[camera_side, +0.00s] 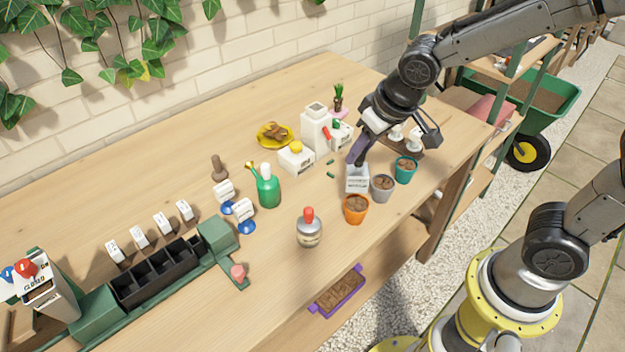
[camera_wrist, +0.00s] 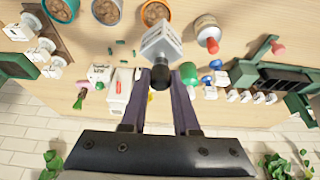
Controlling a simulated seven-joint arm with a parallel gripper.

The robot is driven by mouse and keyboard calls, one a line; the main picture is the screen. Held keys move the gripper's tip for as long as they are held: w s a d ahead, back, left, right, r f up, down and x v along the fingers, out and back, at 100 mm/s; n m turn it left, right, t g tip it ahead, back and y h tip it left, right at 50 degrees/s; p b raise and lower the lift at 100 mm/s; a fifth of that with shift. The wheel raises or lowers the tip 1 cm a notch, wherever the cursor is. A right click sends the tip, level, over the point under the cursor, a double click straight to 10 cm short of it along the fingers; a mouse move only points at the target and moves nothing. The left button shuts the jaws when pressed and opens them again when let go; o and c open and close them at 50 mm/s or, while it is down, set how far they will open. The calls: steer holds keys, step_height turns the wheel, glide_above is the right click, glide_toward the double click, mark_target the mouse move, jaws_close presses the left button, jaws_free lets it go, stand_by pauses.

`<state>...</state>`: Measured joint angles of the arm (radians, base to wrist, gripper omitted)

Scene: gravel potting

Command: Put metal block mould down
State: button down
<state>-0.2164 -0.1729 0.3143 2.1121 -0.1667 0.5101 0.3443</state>
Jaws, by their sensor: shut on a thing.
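The metal block mould (camera_side: 357,180) is a light grey block with lettering on its side. It is upright at or just above the bench top, beside the orange pot and the grey pot; I cannot tell whether it touches the wood. In the wrist view the mould (camera_wrist: 161,43) has a dark round knob (camera_wrist: 160,78) towards me. My gripper (camera_side: 357,155) is directly over the mould. In the wrist view my gripper (camera_wrist: 160,80) has its purple-grey fingers closed on that knob. The underside of the mould is hidden.
An orange pot (camera_side: 355,210), a grey pot (camera_side: 381,188) and a teal pot (camera_side: 405,171) stand close by. A red-capped bottle (camera_side: 309,232) and a green bottle (camera_side: 268,190) stand left. Small green pieces (camera_side: 330,175) lie nearby.

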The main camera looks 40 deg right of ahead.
steer(key=shift+w+a+f, duration=0.3)
steer(key=shift+w+f, duration=1.55)
steer(key=shift+f, duration=0.1)
steer(key=shift+w+a+f, duration=0.3)
steer(key=shift+w+f, duration=1.6)
steer(key=shift+f, duration=0.05)
steer(key=shift+w+a+f, duration=0.3)
steer(key=shift+w+f, duration=1.55)
steer(key=shift+f, duration=0.1)
steer(key=shift+f, duration=0.15)
steer(key=c, duration=0.7)
jaws_free()
steer(key=shift+o, duration=0.2)
